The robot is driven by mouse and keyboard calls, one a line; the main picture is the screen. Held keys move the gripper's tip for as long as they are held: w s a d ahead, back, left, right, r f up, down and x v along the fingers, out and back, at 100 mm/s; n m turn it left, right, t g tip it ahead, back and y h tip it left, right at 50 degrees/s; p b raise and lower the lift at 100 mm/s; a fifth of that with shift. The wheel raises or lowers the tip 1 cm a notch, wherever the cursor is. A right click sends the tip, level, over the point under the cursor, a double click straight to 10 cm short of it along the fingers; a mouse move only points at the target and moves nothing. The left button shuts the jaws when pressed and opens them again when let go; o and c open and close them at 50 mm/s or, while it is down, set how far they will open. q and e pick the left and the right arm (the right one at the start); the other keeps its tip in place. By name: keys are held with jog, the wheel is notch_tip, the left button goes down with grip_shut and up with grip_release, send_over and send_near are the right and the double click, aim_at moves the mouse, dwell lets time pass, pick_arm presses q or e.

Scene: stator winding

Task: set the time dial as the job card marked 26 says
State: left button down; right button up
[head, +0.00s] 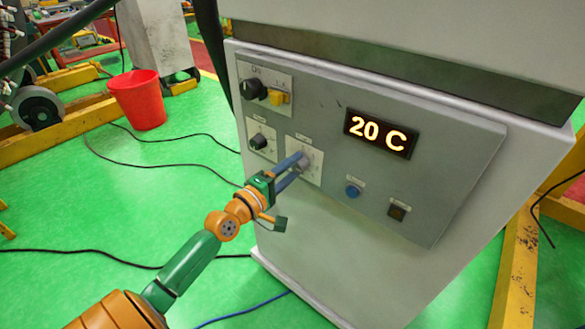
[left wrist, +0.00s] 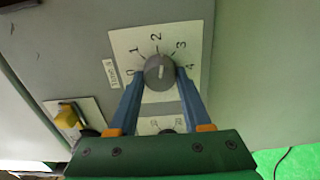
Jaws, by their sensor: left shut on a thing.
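The time dial is a grey round knob (left wrist: 159,72) on a white plate (left wrist: 120,42) numbered 0 to 4, seen in the left wrist view. Its pale mark appears to point up near 2. My left gripper (left wrist: 161,78) is shut on the knob, with one blue finger on each side. In the head view the gripper (head: 300,163) reaches the control panel (head: 330,110) from the lower left, and its fingers partly cover the dial plate (head: 314,175). No job card marked 26 is in view. My right gripper is not in view.
A red bucket (head: 138,100) and cables lie on the green floor.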

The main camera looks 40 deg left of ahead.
pick_arm(q)
jog(key=m, duration=0.3)
jog(key=shift+r+m, duration=0.15)
jog(key=shift+m, duration=0.15)
jog(key=m+p, duration=0.1)
jog(key=m, duration=0.3)
jog(key=m+p, duration=0.2)
jog(key=m, duration=0.3)
jog(key=shift+d+r, duration=0.1)
jog(key=shift+r, duration=0.1)
jog(key=m+p, duration=0.2)
jog(key=m, duration=0.3)
jog(key=shift+m, duration=0.3)
jog(key=m+p, duration=0.1)
jog(key=m, duration=0.4)
jog(key=shift+d+m, duration=0.15)
jog(key=shift+m, duration=0.45)
jog(key=shift+c, duration=1.7)
grip_release()
jog(key=shift+f, duration=0.15)
